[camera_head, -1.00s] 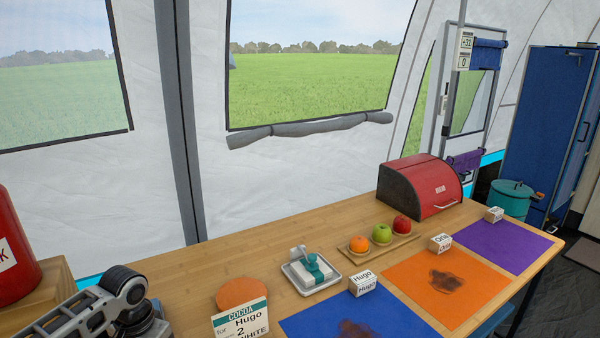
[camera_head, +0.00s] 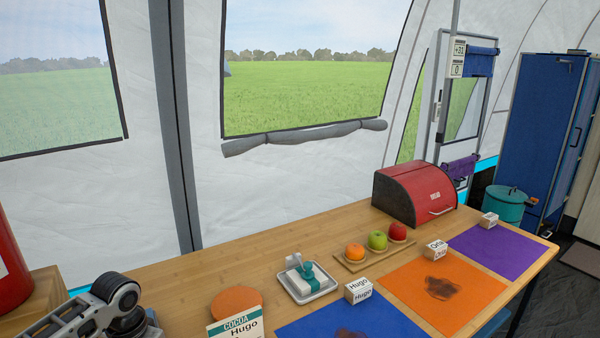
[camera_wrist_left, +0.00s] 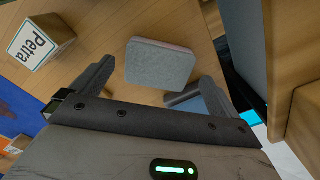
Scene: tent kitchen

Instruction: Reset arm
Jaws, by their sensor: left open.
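My left gripper (camera_wrist_left: 157,72) shows in the left wrist view with its two dark fingers spread apart. A grey, sponge-like block (camera_wrist_left: 160,64) with a pinkish edge appears between and beyond the fingertips, over a wooden surface. I see no finger closed on it. In the head view a part of my left arm (camera_head: 112,310) is at the lower left corner, and its gripper is hidden or out of frame. My right arm and gripper are in neither view.
The wooden table (camera_head: 190,262) carries a cocoa card (camera_head: 236,328), a butter dish (camera_head: 305,278), a fruit board (camera_head: 350,265), a red bread box (camera_head: 418,193) and coloured mats. A Petra card block (camera_wrist_left: 38,42) and wooden panels (camera_wrist_left: 285,50) are near the left gripper.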

